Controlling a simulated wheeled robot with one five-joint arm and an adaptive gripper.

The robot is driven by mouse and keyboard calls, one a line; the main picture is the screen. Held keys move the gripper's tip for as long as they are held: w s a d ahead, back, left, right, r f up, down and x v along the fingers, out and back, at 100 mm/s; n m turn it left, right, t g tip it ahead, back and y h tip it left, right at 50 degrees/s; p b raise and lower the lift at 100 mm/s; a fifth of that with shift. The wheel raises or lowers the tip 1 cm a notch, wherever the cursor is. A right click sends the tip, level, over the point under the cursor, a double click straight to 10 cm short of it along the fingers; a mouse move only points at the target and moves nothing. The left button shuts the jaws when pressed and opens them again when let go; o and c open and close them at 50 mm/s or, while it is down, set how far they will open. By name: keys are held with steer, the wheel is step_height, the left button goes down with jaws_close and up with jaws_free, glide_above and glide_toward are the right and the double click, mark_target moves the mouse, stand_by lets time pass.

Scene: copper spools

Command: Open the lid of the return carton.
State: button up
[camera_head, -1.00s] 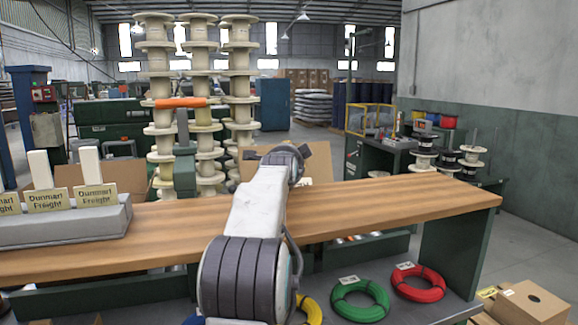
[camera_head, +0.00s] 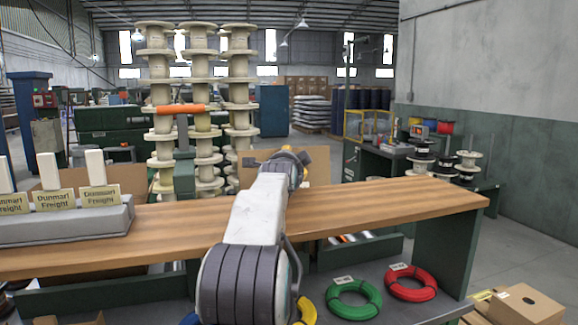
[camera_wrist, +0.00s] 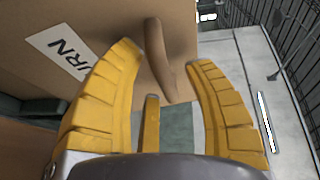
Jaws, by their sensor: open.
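The return carton (camera_wrist: 110,25) is brown cardboard and fills the upper left of the wrist view, with a white label (camera_wrist: 62,50) whose visible letters read "URN". A curved brown strip, like a handle or tab (camera_wrist: 160,60), stands out from the carton. My gripper (camera_wrist: 166,64) is open, its yellow fingers on either side of this strip; I cannot tell whether they touch it. In the head view, brown cardboard (camera_head: 318,165) shows behind my gripper (camera_head: 304,158), beyond the bench. My arm hides part of it, and the lid's state cannot be told.
A wooden bench (camera_head: 390,200) lies under my arm. Green (camera_head: 354,300) and red (camera_head: 410,285) coils lie below. A small box (camera_head: 525,305) is at lower right.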

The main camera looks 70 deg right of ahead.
steer(key=shift+v, duration=6)
steer(key=shift+s, duration=0.1)
